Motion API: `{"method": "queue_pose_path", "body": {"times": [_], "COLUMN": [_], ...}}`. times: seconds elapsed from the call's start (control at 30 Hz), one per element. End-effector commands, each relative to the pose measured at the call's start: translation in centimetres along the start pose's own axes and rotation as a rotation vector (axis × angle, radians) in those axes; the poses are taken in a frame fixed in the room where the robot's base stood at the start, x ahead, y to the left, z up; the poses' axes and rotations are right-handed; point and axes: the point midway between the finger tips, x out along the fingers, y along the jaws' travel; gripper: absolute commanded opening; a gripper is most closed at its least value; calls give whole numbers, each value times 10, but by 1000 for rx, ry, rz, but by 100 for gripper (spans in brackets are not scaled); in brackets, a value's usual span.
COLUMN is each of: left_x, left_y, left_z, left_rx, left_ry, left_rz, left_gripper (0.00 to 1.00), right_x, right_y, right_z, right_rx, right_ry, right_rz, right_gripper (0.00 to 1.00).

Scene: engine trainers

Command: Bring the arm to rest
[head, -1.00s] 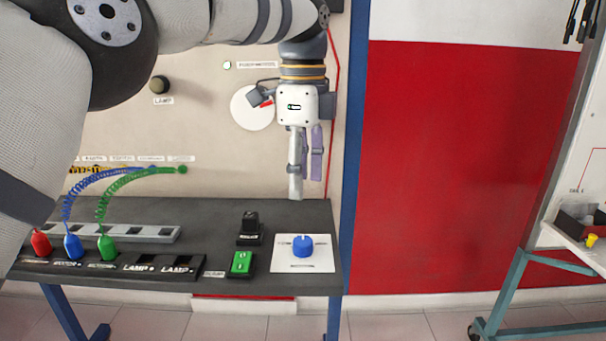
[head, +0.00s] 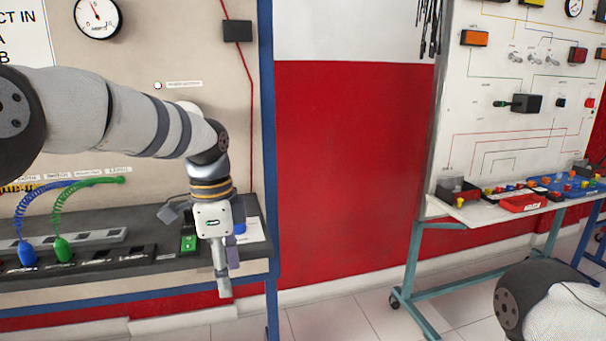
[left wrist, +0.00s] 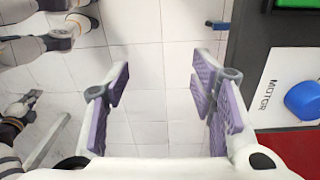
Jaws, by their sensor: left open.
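My left arm comes in from the left in the head view. Its gripper (head: 226,268) points down at the front right edge of the dark bench, partly in front of it. In the left wrist view the left gripper (left wrist: 160,105) has its purple-padded fingers wide apart, with only white floor tiles between them. It is open and empty. In the head view part of my right arm shows at the lower right, but its gripper is out of the picture.
The dark bench (head: 110,224) carries a green switch (head: 188,242); a blue knob (left wrist: 303,100) shows in the left wrist view. A second trainer with a teal-legged table (head: 418,262) stands right. Open floor lies between.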

Motion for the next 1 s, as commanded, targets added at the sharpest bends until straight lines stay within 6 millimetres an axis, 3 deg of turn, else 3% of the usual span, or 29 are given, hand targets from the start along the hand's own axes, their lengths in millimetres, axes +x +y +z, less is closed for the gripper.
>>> {"method": "queue_pose_path", "body": {"times": [0.03,0.13,0.23,0.3,0.37,0.43,0.5,0.6,0.7,0.8,1.0], "left_x": [38,114,196,247,282,311,325,324,314,307,306], "left_y": [8,32,79,124,168,226,281,344,381,395,397], "left_z": [3,11,28,47,67,94,122,157,179,188,189], "left_rx": [-50,-192,-383,-538,-680,-853,-1019,-1214,-1339,-1392,-1398], "left_ry": [2,18,26,21,8,-19,-55,-111,-149,-163,-163], "left_rz": [28,63,104,131,149,161,158,133,101,82,79], "left_gripper": [51,51,51,51,51,51,51,51,51,51,51], "right_x": [1,0,0,0,0,0,0,0,0,0,0], "right_y": [0,0,0,0,0,0,0,0,0,0,0], "right_z": [0,0,0,0,0,0,0,0,0,0,0], "right_rx": [0,0,0,0,0,0,0,0,0,0,0], "right_ry": [0,0,-1,-2,-2,-1,-1,-1,-1,-1,-1], "right_rz": [0,0,0,0,0,0,0,0,0,0,0], "right_gripper": [0,0,0,0,0,0,0,0,0,0,0]}}
